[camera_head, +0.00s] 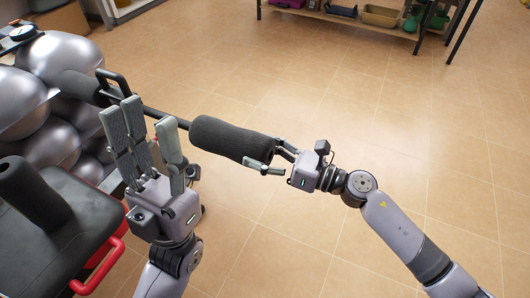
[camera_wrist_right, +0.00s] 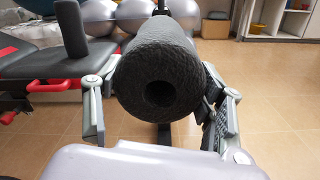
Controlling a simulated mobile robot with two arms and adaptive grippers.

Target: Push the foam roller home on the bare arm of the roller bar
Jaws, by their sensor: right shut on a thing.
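The dark foam roller (camera_head: 232,139) is in line with the black roller bar (camera_head: 165,117), whose bare arm meets its left end. How deep the bar sits inside is hidden. My right gripper (camera_head: 275,158) is shut on the roller near its right end. In the right wrist view the roller (camera_wrist_right: 158,85) lies between the fingers, its near end showing a dark hole with no bar tip visible. Another dark roller (camera_head: 80,86) is on the bar's far arm. My left gripper (camera_head: 150,120) is open, its fingers upright beside the bar; contact with the bar is unclear.
A black padded bench (camera_head: 75,240) with a red handle (camera_head: 105,265) stands at the lower left. Silver exercise balls (camera_head: 68,58) are stacked behind it. A shelf (camera_head: 345,18) with bins stands at the back. The tiled floor on the right is clear.

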